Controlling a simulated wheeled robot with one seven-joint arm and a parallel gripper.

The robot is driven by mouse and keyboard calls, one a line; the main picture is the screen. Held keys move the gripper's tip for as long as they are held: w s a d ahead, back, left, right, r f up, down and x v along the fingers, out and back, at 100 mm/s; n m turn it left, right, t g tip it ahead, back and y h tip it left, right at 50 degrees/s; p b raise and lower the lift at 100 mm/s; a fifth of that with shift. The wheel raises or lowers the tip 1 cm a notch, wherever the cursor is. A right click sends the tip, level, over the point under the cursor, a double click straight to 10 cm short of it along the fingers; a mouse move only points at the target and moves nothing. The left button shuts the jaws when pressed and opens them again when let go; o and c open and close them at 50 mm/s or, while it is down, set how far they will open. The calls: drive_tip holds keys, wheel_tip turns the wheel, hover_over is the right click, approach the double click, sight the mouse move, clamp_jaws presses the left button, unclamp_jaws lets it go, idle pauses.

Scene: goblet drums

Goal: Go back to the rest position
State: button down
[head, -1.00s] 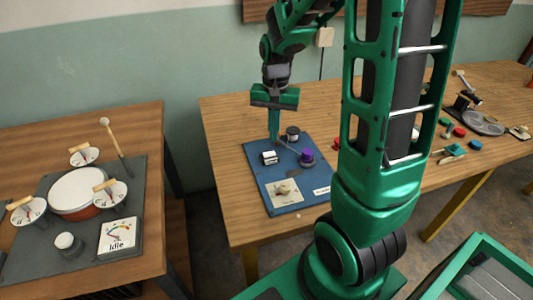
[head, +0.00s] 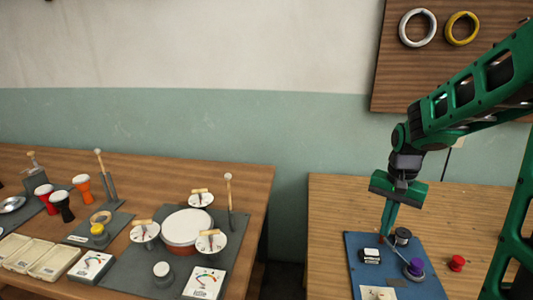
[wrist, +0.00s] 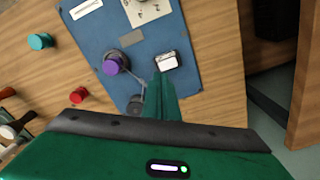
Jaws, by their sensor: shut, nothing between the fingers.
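My gripper (head: 385,237) points down over the back part of the blue board (head: 418,291) on the right table. Its green fingers are together with nothing between them; in the wrist view the fingers (wrist: 161,78) show from above. A purple knob (head: 416,267) sits to the right of the fingertips on the board. A black block with a white top (head: 371,256) is just left of and in front of them. A dark round piece (head: 402,236) is close behind them, and my fingers partly hide it in the wrist view. Whether the fingertips touch anything is unclear.
A red piece (head: 457,263) lies right of the board; a teal one (wrist: 40,41) shows in the wrist view. The left table holds a white-topped drum (head: 186,227), gauges, goblet drums and trays (head: 52,262). Rings (head: 418,28) hang on a wall panel. A gap separates the tables.

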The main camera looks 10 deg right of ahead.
drive_tip(key=s+r+n, duration=0.1)
drive_tip(key=s+r, duration=0.1)
drive_tip(key=s, duration=0.9)
drive_tip(key=s+d+r+n, duration=0.1)
drive_tip(key=s+r, duration=0.1)
drive_tip(key=s, duration=0.9)
drive_tip(key=shift+s+d+r+n, duration=0.15)
drive_tip(key=shift+s+r+n, duration=0.15)
drive_tip(key=shift+s+n, duration=0.1)
drive_tip(key=shift+w, duration=0.1)
drive_tip(key=m, duration=0.3)
hover_over(377, 251)
wheel_tip(377, 251, down, 5)
drive_tip(key=shift+f, duration=2.9)
drive_tip(key=shift+f, duration=0.6)
wheel_tip(377, 251, up, 7)
